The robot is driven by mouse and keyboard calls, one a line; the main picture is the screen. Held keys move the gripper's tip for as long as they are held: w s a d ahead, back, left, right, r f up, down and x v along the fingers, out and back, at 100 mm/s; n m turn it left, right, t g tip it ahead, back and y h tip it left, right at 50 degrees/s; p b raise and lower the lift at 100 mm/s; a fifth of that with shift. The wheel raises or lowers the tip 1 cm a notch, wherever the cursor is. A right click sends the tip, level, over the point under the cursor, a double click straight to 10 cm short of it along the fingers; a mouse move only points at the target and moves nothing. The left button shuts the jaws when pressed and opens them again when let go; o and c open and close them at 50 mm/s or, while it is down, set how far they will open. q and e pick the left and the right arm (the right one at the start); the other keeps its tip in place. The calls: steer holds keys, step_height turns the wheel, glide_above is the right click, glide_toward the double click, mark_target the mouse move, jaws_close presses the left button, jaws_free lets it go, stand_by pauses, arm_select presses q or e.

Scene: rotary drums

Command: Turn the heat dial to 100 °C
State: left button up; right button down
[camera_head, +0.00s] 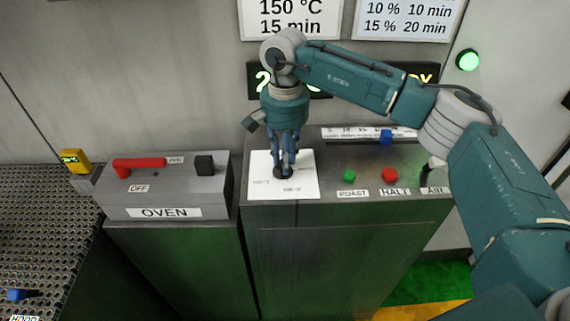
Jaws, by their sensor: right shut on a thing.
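The heat dial (283,173) is a small black knob on a white square plate (297,188) with printed temperature marks, too small to read surely. The plate lies on the left part of the green cabinet's top. My right gripper (285,166) points straight down over the plate, with its fingers shut on the dial. The fingers hide much of the dial, and I cannot tell which mark it points to. My left gripper is not in view.
Right of the plate are a green ROAST button (349,176), a red HALT button (389,175), a blue slider knob (386,137) and a black AIR lever (427,172). On the left stands the grey OVEN box (215,190) with a red lever (140,164). A green lamp (467,60) glows on the wall.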

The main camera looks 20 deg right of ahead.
steer(key=m+b, duration=0.3)
steer(key=m, duration=0.2)
steer(key=shift+a+m, duration=0.1)
steer(key=shift+m, duration=0.2)
steer(key=m+b, duration=0.1)
steer(key=m, duration=0.3)
steer(key=shift+a+r+m+b, duration=0.1)
steer(key=shift+m+b, duration=0.2)
steer(key=shift+b, duration=0.1)
steer(key=c, duration=1.5)
jaws_free()
step_height(320, 180, up, 12)
